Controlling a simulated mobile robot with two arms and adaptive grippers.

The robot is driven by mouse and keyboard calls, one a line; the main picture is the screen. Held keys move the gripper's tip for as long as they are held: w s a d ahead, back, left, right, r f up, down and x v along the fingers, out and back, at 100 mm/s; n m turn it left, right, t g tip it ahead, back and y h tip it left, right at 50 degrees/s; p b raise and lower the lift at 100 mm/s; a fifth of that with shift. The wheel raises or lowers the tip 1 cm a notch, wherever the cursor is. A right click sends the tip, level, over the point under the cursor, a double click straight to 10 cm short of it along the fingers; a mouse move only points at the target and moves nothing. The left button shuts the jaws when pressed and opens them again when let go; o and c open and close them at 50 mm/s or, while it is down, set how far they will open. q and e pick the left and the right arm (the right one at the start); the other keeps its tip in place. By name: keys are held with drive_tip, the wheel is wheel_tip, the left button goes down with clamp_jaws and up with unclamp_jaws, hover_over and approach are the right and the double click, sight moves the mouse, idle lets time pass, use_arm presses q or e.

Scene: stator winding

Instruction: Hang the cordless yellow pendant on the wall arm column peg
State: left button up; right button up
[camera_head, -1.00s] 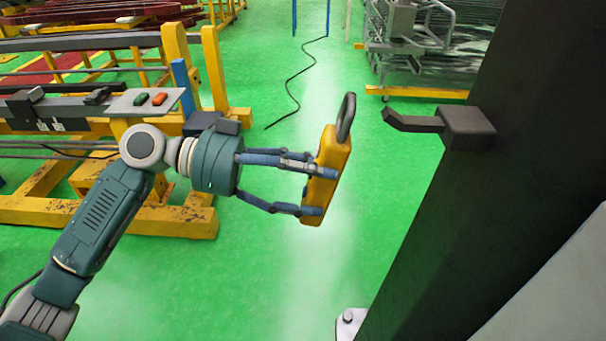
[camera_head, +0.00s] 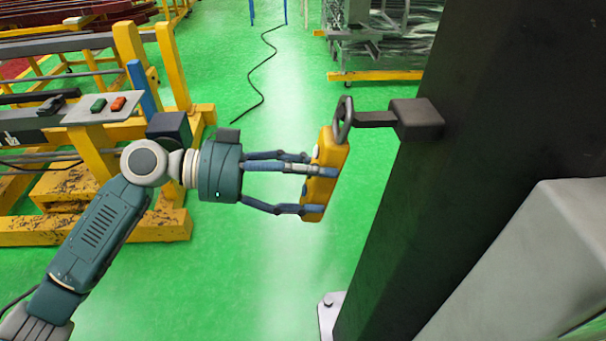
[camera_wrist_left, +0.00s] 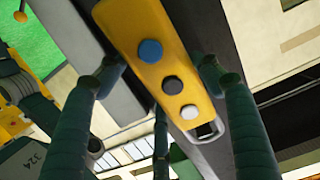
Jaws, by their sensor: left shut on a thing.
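The yellow pendant (camera_head: 326,178) is held nearly upright, with a dark ring (camera_head: 344,120) at its top. My left gripper (camera_head: 318,190) is shut on its body. The ring overlaps the tip of the dark peg (camera_head: 375,119) in the head view; I cannot tell whether it is around the tip or only in front of it. The peg sticks out leftward from a block on the dark column (camera_head: 430,200). In the left wrist view the pendant (camera_wrist_left: 145,25) shows blue, black and white buttons between my fingers, with the metal loop (camera_wrist_left: 208,131) at its lower end. My right gripper is out of view.
A pale grey box-like surface (camera_head: 530,260) fills the lower right. Yellow frames (camera_head: 100,232) and a small panel with green and red buttons (camera_head: 108,107) stand at left. Green floor lies open below the pendant, with a black cable (camera_head: 262,70) farther back.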

use_arm(q)
drive_tip(key=shift+d+r+p, duration=0.15)
drive_tip(key=shift+d+p, duration=0.9)
drive_tip(key=shift+d, duration=0.95)
drive_tip(key=shift+d+f+b, duration=0.3)
drive_tip(key=shift+f+b, duration=0.25)
drive_tip(key=shift+b, duration=0.2)
drive_tip(key=shift+d+f+b, duration=0.3)
drive_tip(key=shift+f+b, duration=0.2)
drive_tip(key=shift+b, duration=0.2)
drive_tip(key=o, duration=1.6)
drive_tip(key=shift+c, duration=0.2)
drive_tip(key=shift+o, duration=0.5)
